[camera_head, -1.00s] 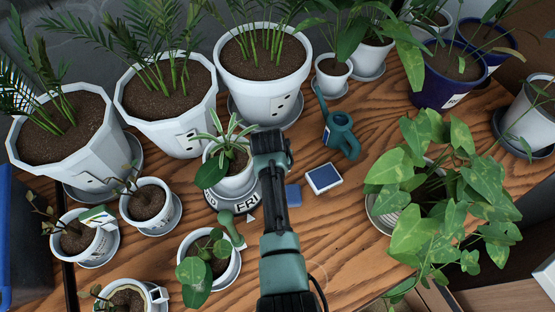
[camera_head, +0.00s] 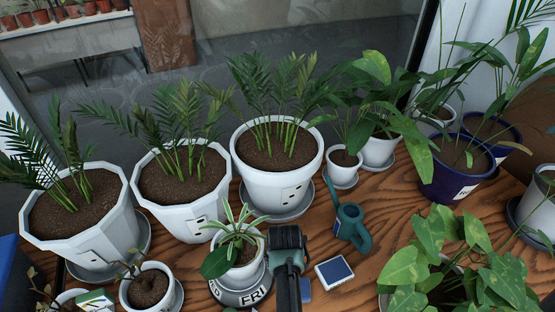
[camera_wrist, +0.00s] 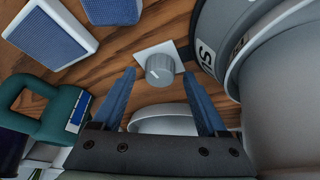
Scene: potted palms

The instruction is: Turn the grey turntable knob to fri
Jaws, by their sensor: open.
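The grey knob (camera_wrist: 160,69) shows in the wrist view on a white square plate on the wood, between my finger tips, with no contact visible. My gripper (camera_wrist: 158,84) is open and empty, its two blue fingers on either side of the knob. The turntable (camera_wrist: 206,62) is close to the right of the knob, with part of a day label, upside down. In the head view the turntable (camera_head: 230,298) carries a small potted plant (camera_head: 237,247), and FRI reads on its front right side. There my arm's end is just right of it and hides the knob.
A teal watering can (camera_head: 351,227) and a white-edged blue pad (camera_head: 334,271) are right of my arm. A smaller blue block (camera_head: 306,290) lies beside it. Large white palm pots (camera_head: 277,187) stand behind, and a leafy plant (camera_head: 440,262) spreads at the right.

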